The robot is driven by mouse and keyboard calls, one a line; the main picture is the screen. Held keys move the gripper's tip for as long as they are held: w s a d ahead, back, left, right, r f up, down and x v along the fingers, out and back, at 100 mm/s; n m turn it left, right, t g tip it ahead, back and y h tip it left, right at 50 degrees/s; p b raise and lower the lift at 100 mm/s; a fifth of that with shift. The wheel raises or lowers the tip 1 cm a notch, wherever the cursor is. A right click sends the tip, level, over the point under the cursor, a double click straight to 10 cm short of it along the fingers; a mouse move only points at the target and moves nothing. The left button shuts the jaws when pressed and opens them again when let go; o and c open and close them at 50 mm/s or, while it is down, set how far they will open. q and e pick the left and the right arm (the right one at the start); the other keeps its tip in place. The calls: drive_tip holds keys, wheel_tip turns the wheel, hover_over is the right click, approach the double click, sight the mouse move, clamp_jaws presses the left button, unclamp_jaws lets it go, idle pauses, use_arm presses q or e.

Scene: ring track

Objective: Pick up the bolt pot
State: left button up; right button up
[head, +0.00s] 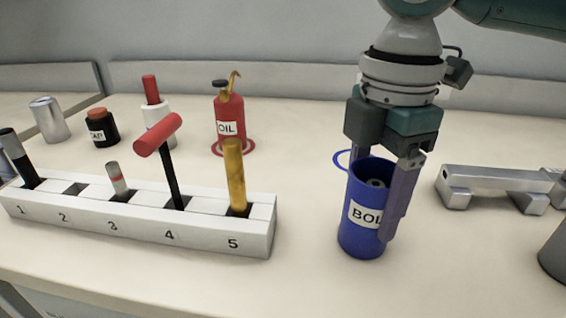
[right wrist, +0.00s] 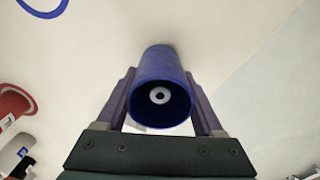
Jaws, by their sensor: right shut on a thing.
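The bolt pot (head: 362,222) is a blue cylinder with a white label reading "BOL", upright at the right of the head view. My right gripper (head: 382,200) comes down from above and is shut on the pot, one finger on each side. In the right wrist view the pot (right wrist: 162,102) sits between both fingers, its open mouth toward the camera, with a grey ring-shaped piece inside. I cannot tell whether its base touches the table. My left gripper is not in view.
A white numbered rack (head: 150,220) holds several tools at the left. A red oil can (head: 229,118) stands on a red ring behind it. A blue ring (head: 343,160) lies behind the pot. A metal block (head: 495,182) is close at the right. The table between rack and pot is clear.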

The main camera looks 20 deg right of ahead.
drive_tip(key=c, duration=0.7)
drive_tip(key=shift+o, duration=0.2)
drive_tip(key=shift+r, duration=0.15)
